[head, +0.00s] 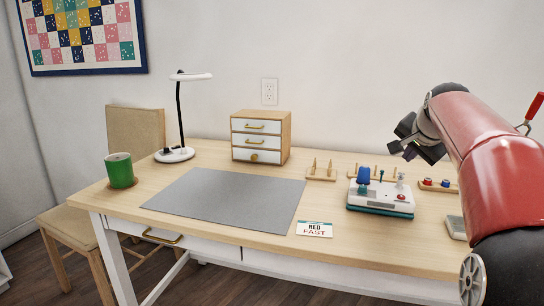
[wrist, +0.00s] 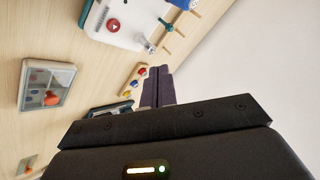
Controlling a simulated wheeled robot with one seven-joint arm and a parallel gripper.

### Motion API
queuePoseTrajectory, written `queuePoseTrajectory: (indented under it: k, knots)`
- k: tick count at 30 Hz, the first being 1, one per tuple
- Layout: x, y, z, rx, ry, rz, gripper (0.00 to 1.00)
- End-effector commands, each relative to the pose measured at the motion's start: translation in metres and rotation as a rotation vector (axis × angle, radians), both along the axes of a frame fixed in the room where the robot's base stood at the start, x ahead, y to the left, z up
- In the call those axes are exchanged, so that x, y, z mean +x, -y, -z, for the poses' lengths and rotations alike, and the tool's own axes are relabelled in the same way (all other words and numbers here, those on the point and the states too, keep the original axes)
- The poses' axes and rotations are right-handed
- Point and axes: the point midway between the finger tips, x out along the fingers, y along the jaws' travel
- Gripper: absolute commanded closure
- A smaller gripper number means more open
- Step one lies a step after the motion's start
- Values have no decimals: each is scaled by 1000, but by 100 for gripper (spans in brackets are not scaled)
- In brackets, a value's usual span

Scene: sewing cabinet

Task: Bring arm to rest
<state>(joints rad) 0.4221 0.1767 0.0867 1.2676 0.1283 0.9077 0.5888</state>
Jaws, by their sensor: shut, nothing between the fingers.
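My gripper (head: 397,146) is raised above the right part of the table, with my red and black arm coming in from the right edge of the head view. In the wrist view its two dark fingers (wrist: 158,88) are together, with nothing held between them. Below it, the white and teal machine (head: 381,200) with a blue spool (head: 363,175) stands on the table, apart from the gripper. The machine also shows at the top of the wrist view (wrist: 112,28). My arm hides part of the table's right end.
A peg rack (head: 321,173), a small bobbin tray (head: 437,186) and a grey compartment box (wrist: 66,82) are nearby. A grey mat (head: 228,205), card (head: 314,229), drawer box (head: 261,138), lamp (head: 175,154) and green mug (head: 119,170) lie further left. Air above the mat is clear.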

Motion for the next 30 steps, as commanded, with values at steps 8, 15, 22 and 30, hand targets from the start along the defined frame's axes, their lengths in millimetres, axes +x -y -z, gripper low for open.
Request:
queuePoseTrajectory:
  k: [8,15,22,30]
  knots:
    - [-1,0,42,0,-2,1,100]
    - [-1,-1,72,-1,-2,-2,100]
    - [-1,-1,82,-1,-2,-1,100]
    - [-1,-1,82,-1,-2,-1,100]
